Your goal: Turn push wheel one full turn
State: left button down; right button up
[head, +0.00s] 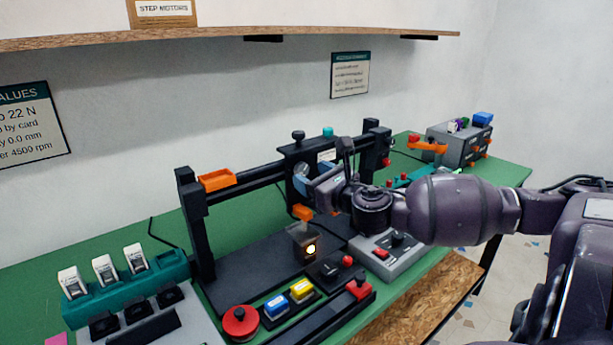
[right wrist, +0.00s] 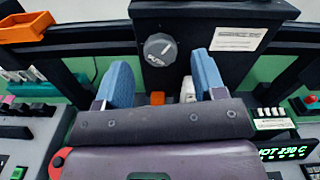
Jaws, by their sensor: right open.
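The push wheel, a grey ribbed knob with a white mark and lettering on its face, shows in the right wrist view (right wrist: 160,48) on the front of a black carriage (right wrist: 215,14). In the head view my right gripper (head: 316,180) is up against the front of the carriage, and a round grey part beside its fingers (head: 301,168) seems to be the wheel. In the right wrist view the blue finger pads of the right gripper (right wrist: 162,78) stand apart, one on each side of the wheel, without visible contact. My left gripper is not seen.
The carriage sits on a black gantry rail holding an orange tray (head: 216,180). Below are a lit block (head: 304,244), a red button (head: 240,322), blue and yellow buttons, and a grey control box (head: 385,258). White switches (head: 104,270) stand at the left.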

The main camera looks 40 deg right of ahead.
jog(key=shift+w, duration=0.7)
jog(key=shift+w+d, duration=0.1)
jog(key=shift+w, duration=0.25)
